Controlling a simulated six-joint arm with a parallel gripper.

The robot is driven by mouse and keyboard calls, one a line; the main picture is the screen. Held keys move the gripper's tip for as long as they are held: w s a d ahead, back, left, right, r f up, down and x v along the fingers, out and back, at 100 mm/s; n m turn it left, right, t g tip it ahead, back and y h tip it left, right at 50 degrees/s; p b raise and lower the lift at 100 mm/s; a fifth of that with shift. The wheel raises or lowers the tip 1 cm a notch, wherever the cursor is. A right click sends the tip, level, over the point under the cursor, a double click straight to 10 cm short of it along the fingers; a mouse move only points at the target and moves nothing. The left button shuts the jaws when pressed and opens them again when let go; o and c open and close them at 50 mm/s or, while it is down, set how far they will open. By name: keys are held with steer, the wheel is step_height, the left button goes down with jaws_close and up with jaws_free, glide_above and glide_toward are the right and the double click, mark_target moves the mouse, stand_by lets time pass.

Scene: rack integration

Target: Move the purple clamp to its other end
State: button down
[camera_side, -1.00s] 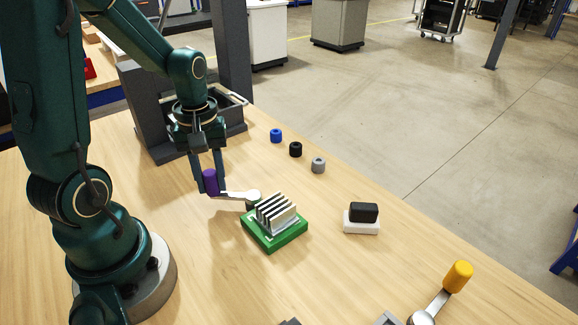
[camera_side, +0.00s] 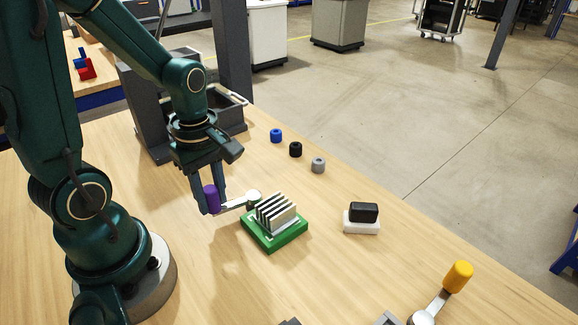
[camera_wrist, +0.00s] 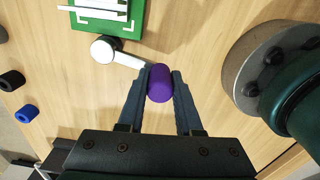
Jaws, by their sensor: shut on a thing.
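The purple clamp (camera_side: 212,198) is a lever with a purple cylindrical knob, a flat silver arm and a round pivot (camera_side: 253,197) beside the green board. My gripper (camera_side: 211,206) is shut on the purple knob, one finger on each side. In the wrist view the purple knob (camera_wrist: 160,83) sits between the fingertips (camera_wrist: 161,88). The silver arm (camera_wrist: 130,61) runs from it up and left to the round pivot (camera_wrist: 103,48).
A green board (camera_side: 275,241) with a finned silver heatsink (camera_side: 275,213) lies right of the clamp. A black block on a white base (camera_side: 361,226), a yellow-knobbed lever (camera_side: 457,277) and blue (camera_side: 276,135), black (camera_side: 295,149) and grey (camera_side: 318,164) cylinders stand apart. A grey bin (camera_side: 150,125) stands behind.

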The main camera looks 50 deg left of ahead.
stand_by(0.4)
steer(key=c, duration=0.6)
jaws_free()
steer(key=shift+r, duration=0.1)
steer(key=shift+r, duration=2.5)
steer(key=shift+d, duration=0.1)
